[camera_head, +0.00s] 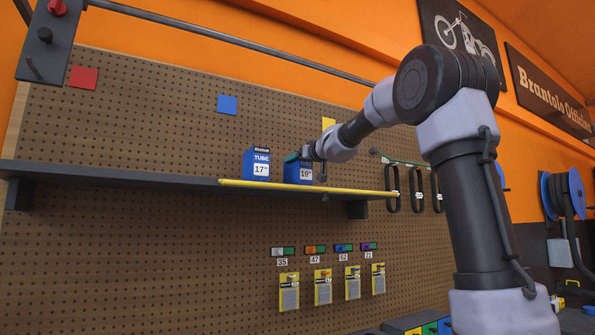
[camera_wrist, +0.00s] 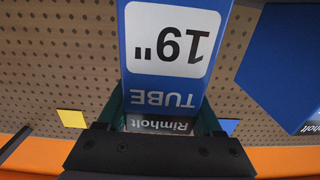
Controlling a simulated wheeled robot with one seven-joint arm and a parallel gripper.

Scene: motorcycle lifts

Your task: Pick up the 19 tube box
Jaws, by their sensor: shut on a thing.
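The 19 tube box (camera_head: 299,172) is a blue box with a white "19" label, on the dark shelf (camera_head: 130,176) near its yellow front edge. In the wrist view the 19 tube box (camera_wrist: 170,62) appears upside down, its top end between the jaws. My gripper (camera_head: 309,156) reaches in from the right at the box's upper part; in the wrist view my gripper (camera_wrist: 165,125) is shut on the box. I cannot tell whether the box's base is still touching the shelf.
A blue 17 tube box (camera_head: 257,165) stands just left of the 19 box; a blue box side also shows in the wrist view (camera_wrist: 285,65). A pegboard (camera_head: 150,120) is behind. Black hanging loops (camera_head: 416,190) are at the right. A metal rail (camera_head: 230,40) runs above.

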